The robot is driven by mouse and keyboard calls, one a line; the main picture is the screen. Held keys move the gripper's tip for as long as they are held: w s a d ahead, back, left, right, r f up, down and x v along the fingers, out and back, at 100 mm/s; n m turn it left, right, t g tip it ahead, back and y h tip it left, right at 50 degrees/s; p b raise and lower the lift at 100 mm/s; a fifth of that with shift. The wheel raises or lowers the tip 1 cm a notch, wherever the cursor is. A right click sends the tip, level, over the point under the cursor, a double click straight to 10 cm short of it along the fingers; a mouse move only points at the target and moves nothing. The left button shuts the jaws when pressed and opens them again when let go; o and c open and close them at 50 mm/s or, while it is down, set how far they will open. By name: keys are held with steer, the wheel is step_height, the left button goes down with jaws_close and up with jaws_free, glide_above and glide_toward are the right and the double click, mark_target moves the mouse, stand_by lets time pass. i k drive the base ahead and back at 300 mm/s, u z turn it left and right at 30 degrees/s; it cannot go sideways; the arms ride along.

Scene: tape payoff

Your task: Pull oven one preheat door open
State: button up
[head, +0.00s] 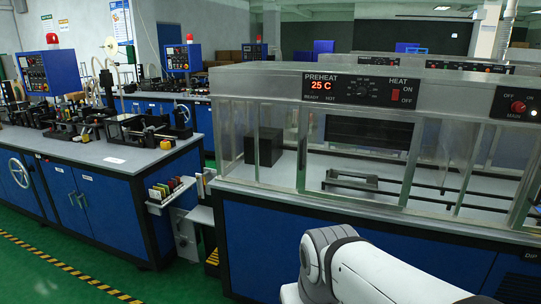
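The oven (250,85) nearest me is a grey-framed cabinet with clear panels on a blue bench. Its preheat panel (358,89) shows 25 C in red, with a heat switch at its right. Below this panel is a clear front section (357,160) between two upright frame strips, which seems to be the preheat door. It looks closed, though the clear material makes this hard to tell. Dark rails and a dark inner opening show through it. My white arm (370,272) is at the bottom, in front of the bench. My gripper is out of view.
A black block (264,147) sits inside the cabinet, left of the clear section. A main switch panel (517,107) is at the right. A workbench with black fixtures (90,150) stands at the left. Green floor with a striped line (60,264) lies at the lower left.

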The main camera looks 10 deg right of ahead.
mark_target(305, 110)
steer(key=i, duration=0.85)
steer(key=u, duration=0.05)
